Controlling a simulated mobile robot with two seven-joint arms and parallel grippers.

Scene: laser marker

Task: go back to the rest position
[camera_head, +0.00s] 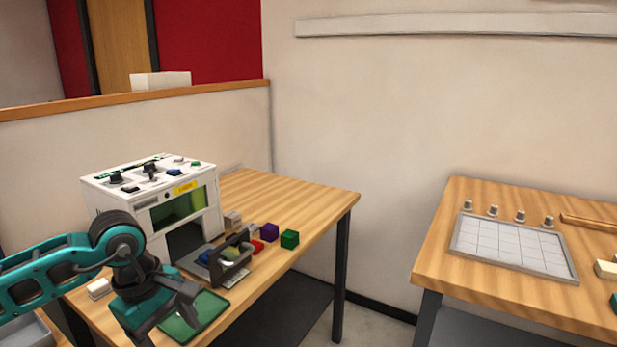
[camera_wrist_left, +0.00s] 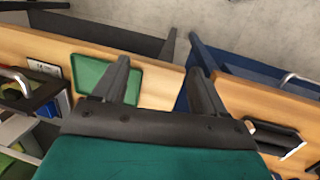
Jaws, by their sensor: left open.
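My left gripper (camera_head: 177,309) hangs at the front of the left table, beside and partly over the green tray (camera_head: 207,312). In the left wrist view the gripper (camera_wrist_left: 160,85) has its two dark fingers wide apart with nothing between them. The green tray (camera_wrist_left: 92,72) lies behind the left finger there. My right gripper is in neither view. The white laser marker machine (camera_head: 180,215), with knobs and buttons on top, stands on the left table (camera_head: 315,200) behind the gripper.
A dark holder with a handle (camera_head: 232,262) sits before the machine's opening. Green (camera_head: 289,239), purple (camera_head: 269,231) and red (camera_head: 257,247) cubes lie to its right. A right table (camera_head: 440,255) holds a gridded tray (camera_head: 512,245) and several small knobs. A gap separates the tables.

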